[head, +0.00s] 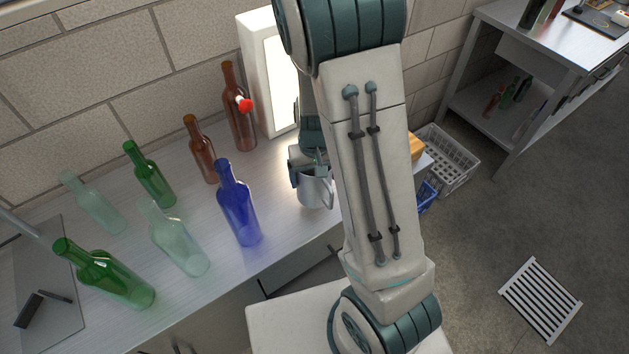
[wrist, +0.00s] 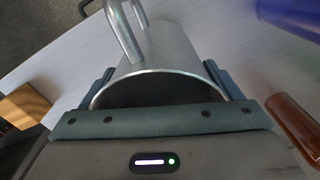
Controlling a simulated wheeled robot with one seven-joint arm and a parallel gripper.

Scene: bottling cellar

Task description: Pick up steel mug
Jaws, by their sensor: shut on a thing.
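The steel mug (head: 315,190) is grey metal with a handle and is at the right part of the counter in the head view. My gripper (head: 308,172) is at the mug, partly hidden behind my arm. In the wrist view the mug (wrist: 165,62) fills the middle, with its open rim toward the camera and its handle at the top. The two fingers of my gripper (wrist: 160,92) are on either side of the mug, shut on it. I cannot tell whether its base touches the counter.
A blue bottle (head: 238,205) stands just left of the mug. Brown bottles (head: 238,115), green bottles (head: 150,177) and pale bottles (head: 178,240) stand further left. A lit white panel (head: 262,70) is behind. A white crate (head: 447,160) and floor grate (head: 540,300) are at right.

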